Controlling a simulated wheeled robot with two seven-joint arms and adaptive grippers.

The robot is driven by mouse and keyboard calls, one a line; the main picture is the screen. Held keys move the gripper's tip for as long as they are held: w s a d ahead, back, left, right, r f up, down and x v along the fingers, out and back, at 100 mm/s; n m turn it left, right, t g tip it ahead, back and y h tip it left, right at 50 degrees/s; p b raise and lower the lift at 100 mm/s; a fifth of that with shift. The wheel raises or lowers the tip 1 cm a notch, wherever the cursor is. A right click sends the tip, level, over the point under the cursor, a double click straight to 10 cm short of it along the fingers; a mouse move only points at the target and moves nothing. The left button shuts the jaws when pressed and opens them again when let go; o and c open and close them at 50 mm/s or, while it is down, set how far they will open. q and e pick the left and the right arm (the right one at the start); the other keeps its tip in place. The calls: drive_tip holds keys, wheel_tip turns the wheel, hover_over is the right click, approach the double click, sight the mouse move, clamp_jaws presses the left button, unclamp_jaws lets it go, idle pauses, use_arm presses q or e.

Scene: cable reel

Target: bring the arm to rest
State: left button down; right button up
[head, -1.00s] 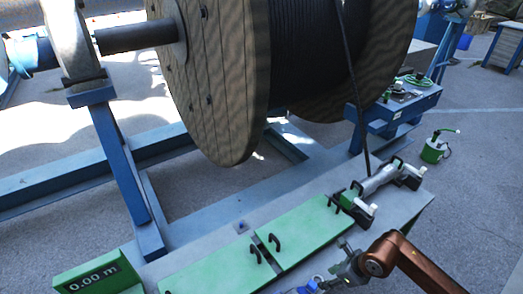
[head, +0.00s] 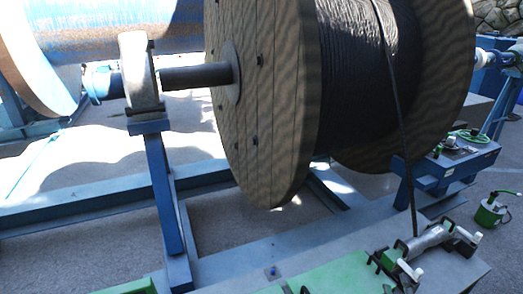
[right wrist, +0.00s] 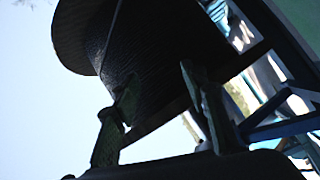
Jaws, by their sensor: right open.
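My right gripper (right wrist: 147,92) shows in the right wrist view as two dark fingers spread well apart, with nothing between them. It is open and empty. Behind the fingers the large cable reel (right wrist: 95,40) shows against bright sky, tilted in the picture. In the head view the reel (head: 265,110) has a wooden flange and black cable wound on it. One cable strand (head: 397,105) hangs down from it to the bench. Neither gripper nor arm shows in the head view. My left gripper is in neither view.
A blue frame (head: 165,195) carries the reel's shaft (head: 195,76). The bench below has green panels (head: 345,274) and a metal clamp-like device (head: 425,240). A blue side stand (head: 445,168) holds small items. A green can (head: 490,212) stands on the floor at right.

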drive_tip(key=s+d+f+m+g+h, duration=0.1)
drive_tip(key=s+d+f+m+g, duration=0.15)
drive_tip(key=f, duration=0.35)
drive_tip(key=s+d+f+m+g+h, duration=0.2)
drive_tip(key=f+m+g, duration=0.1)
drive_tip(key=f, duration=0.2)
drive_tip(key=s+a+f+m+g+y, duration=0.25)
drive_tip(key=s+a+f+g, duration=0.2)
drive_tip(key=s+f, duration=0.55)
drive_tip(key=s+a+f+m+g+y, duration=0.25)
drive_tip(key=s+a+f+g, duration=0.2)
drive_tip(key=s+f, duration=0.55)
wheel_tip(320, 180, down, 32)
drive_tip(key=s+g, duration=0.2)
drive_tip(key=s+f+g, duration=0.1)
drive_tip(key=s+f, duration=1.5)
drive_tip(key=s, duration=0.2)
drive_tip(key=shift+s+a+n, duration=0.15)
drive_tip(key=shift+a+n, duration=0.05)
drive_tip(key=shift+n, duration=0.25)
